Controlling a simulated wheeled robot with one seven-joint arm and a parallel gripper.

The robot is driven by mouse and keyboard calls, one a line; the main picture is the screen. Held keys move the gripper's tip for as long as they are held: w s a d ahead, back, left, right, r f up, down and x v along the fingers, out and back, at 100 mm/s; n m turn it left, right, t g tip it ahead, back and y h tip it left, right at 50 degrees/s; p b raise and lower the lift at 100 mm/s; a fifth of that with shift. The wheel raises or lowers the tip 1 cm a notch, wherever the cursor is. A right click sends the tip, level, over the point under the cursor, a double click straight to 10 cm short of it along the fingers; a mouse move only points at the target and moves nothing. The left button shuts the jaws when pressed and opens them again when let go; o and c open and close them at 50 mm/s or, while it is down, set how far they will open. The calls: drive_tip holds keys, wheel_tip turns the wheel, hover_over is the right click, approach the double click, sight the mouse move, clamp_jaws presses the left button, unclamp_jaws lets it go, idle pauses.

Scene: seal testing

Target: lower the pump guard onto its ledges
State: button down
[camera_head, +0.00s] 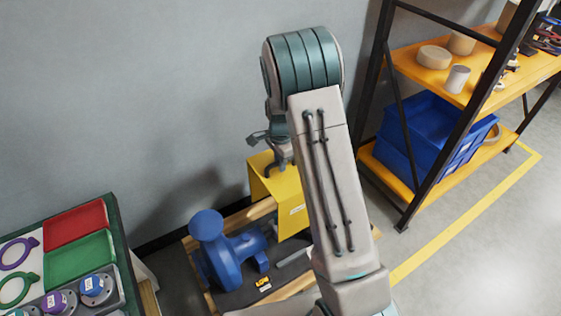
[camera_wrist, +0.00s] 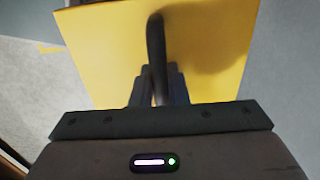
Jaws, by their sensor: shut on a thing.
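The yellow pump guard (camera_head: 286,205) hangs from my gripper (camera_head: 277,170) in the head view, above the right part of the blue pump's (camera_head: 222,258) wooden base. In the wrist view the guard's flat yellow top (camera_wrist: 105,50) fills most of the upper picture. A dark handle (camera_wrist: 155,45) rises from it, and my gripper (camera_wrist: 160,85) is shut on this handle. The guard looks roughly level. My arm hides its right side in the head view. I cannot make out the ledges or whether the guard touches them.
A wooden frame (camera_head: 292,288) surrounds the pump. A bench with red and green trays (camera_head: 80,258) and round parts stands at the left. A shelf rack with blue crates (camera_head: 425,135) stands at the right. A grey wall (camera_head: 130,90) is close behind. A yellow floor line (camera_head: 460,220) runs at right.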

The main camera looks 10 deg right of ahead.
idle(0.3)
drive_tip(key=shift+f+b, duration=2.95)
drive_tip(key=shift+f, duration=1.8)
drive_tip(key=shift+f+b, duration=1.75)
drive_tip(key=shift+f, duration=1.05)
